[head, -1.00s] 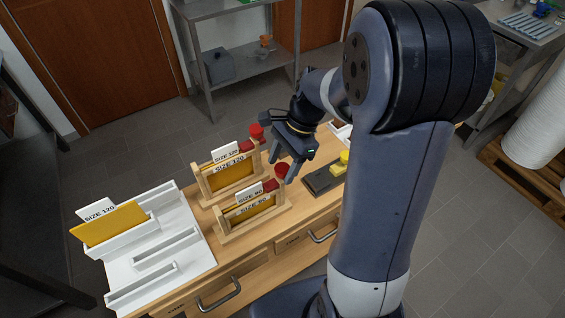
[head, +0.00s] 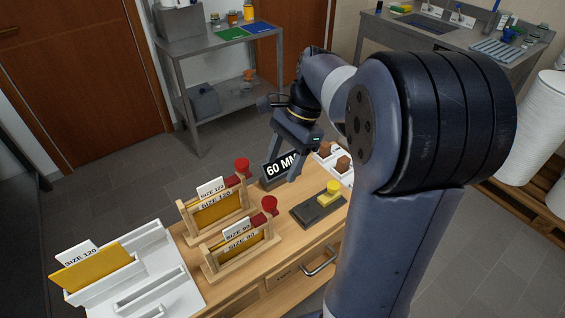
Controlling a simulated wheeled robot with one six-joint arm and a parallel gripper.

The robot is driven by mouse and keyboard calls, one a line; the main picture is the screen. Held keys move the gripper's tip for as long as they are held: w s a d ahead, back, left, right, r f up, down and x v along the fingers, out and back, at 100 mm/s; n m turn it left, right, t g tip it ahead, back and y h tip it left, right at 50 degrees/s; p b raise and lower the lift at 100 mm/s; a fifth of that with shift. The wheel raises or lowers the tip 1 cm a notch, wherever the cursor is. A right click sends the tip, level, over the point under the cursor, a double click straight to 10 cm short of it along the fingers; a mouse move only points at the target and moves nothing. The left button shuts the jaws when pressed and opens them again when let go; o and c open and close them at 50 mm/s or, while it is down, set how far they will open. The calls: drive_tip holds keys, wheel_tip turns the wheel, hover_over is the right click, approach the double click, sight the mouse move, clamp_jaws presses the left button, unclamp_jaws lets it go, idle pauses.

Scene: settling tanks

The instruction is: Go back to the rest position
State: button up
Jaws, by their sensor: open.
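My gripper (head: 284,166) is open and empty. It hangs from my arm above the back of the wooden workbench, in front of a dark sign reading "60 MM" (head: 276,170). Its fingers point down and cover part of the sign. I cannot tell the exact height of the fingertips over the bench.
Two wooden racks with yellow sheets, the size 120 rack (head: 218,212) and the size 80 rack (head: 238,250), stand left of my gripper. A white slotted tray (head: 160,262) is at far left. A dark block (head: 308,212) with a yellow knob lies nearer. A metal shelf (head: 205,42) stands behind.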

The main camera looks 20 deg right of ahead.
sight(268, 203)
drive_tip(key=x, duration=1)
drive_tip(key=shift+s+a+f+p, duration=0.1)
drive_tip(key=shift+f+p, duration=0.2)
drive_tip(key=shift+p, duration=0.1)
drive_tip(key=shift+w+d+f, duration=0.1)
drive_tip(key=shift+w+d, duration=0.2)
drive_tip(key=shift+d, duration=0.6)
drive_tip(key=shift+w+d, duration=0.35)
drive_tip(key=shift+d, duration=0.55)
